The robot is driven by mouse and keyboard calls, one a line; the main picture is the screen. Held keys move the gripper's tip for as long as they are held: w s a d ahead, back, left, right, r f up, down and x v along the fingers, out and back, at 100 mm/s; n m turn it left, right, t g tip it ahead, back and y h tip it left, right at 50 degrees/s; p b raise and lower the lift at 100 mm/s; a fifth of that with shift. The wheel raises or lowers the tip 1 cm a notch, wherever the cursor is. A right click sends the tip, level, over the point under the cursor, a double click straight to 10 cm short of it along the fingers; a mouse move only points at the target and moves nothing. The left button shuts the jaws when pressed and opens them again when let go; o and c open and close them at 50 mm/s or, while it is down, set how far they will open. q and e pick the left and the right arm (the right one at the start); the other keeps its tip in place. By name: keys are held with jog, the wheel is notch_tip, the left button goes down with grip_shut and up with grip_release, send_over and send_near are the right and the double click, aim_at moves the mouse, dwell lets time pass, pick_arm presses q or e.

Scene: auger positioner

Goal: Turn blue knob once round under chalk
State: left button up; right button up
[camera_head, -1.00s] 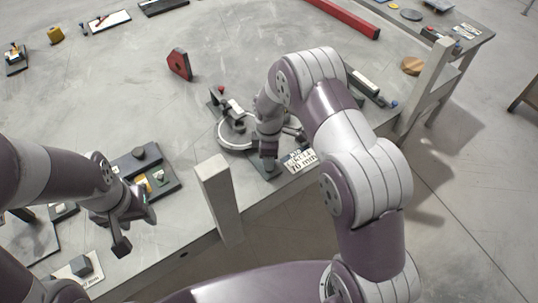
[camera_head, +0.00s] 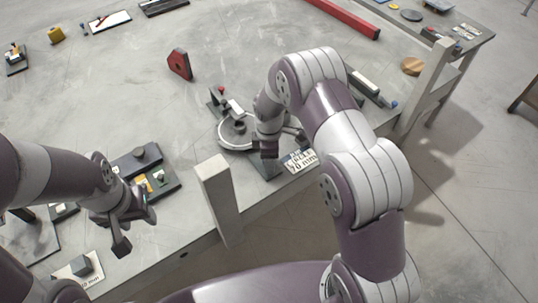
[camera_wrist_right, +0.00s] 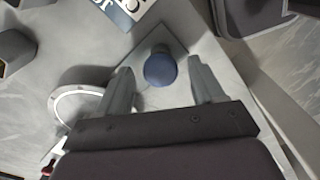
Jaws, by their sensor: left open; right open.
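The blue knob (camera_wrist_right: 160,69) shows in the right wrist view as a round cap on a grey plate (camera_wrist_right: 160,35). My right gripper (camera_wrist_right: 162,88) is open, with one finger on either side of the knob in the picture; gaps show between knob and fingers. A pale ring (camera_head: 222,138) on the table lies beside the gripper; part of it shows in the wrist view (camera_wrist_right: 56,106). A small white piece (camera_head: 236,106), perhaps the chalk, is above the ring. In the head view my right gripper (camera_head: 266,152) hides the knob. My left gripper (camera_head: 136,230) is open and empty at the left.
A white label (camera_head: 300,161) with "70 mm" lies right of the right gripper. A pale post (camera_head: 216,190) stands at the table's front edge. A dark fixture (camera_head: 160,180) is near my left gripper. A red block (camera_head: 180,64) stands farther back, with bare table around it.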

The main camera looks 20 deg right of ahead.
notch_tip(320, 180, up, 13)
jog(key=b, duration=0.1)
jog(key=shift+f, duration=0.15)
dwell(0.3)
jog(key=s+d+r+m, duration=0.1)
jog(key=s+d+m, duration=0.1)
jog(key=s+m, duration=0.5)
jog(key=s+d+r+m+t, duration=0.1)
jog(key=s+d+m, duration=0.1)
jog(key=s+m, duration=0.6)
jog(key=s, duration=0.4)
